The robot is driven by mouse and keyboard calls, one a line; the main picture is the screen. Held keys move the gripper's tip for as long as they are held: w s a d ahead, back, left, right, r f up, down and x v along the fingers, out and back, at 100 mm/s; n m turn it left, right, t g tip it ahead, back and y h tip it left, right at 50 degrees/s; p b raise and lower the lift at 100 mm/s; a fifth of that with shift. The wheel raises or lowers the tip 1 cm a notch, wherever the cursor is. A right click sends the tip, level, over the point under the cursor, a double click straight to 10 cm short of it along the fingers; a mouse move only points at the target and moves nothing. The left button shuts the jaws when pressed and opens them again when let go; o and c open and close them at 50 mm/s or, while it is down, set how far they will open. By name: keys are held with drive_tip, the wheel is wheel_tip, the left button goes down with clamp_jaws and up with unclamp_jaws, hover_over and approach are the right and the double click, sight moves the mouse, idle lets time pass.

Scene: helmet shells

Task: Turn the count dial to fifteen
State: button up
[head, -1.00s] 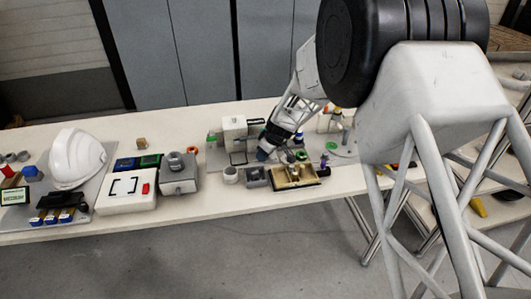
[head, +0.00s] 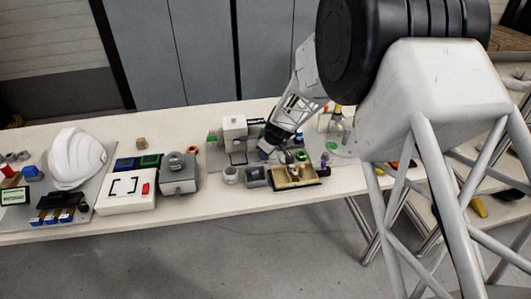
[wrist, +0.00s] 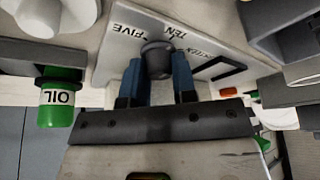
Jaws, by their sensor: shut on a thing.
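The count dial's dark round knob (wrist: 157,54) stands out from a pale panel (wrist: 118,55) in the wrist view. The panel carries the words FIVE, TEN and a partly covered word that reads like FIFTEEN, all upside down. My gripper (wrist: 158,82) has its two blue fingers on either side of the knob, shut on it. I cannot make out a pointer on the knob, so its setting is unclear. In the head view my gripper (head: 265,152) is low over the middle of the bench, and the dial is too small or hidden to tell.
A green OIL bottle (wrist: 61,98) is left of the fingers in the wrist view. In the head view, a beige tray (head: 312,181), a grey box (head: 178,178) and a white helmet shell (head: 76,158) stand on the bench (head: 205,203). The bench's front strip is mostly clear.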

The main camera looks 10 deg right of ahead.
drive_tip(key=shift+m+t+h, duration=0.25)
drive_tip(key=shift+m+h, duration=0.15)
drive_tip(key=shift+m, duration=0.95)
drive_tip(key=shift+m+t+h, duration=0.25)
drive_tip(key=shift+m+h, duration=0.15)
drive_tip(key=shift+m, duration=0.95)
drive_tip(key=shift+a+m+h, duration=0.15)
drive_tip(key=shift+m+h, duration=0.85)
drive_tip(key=shift+m, duration=2)
drive_tip(key=o, duration=0.9)
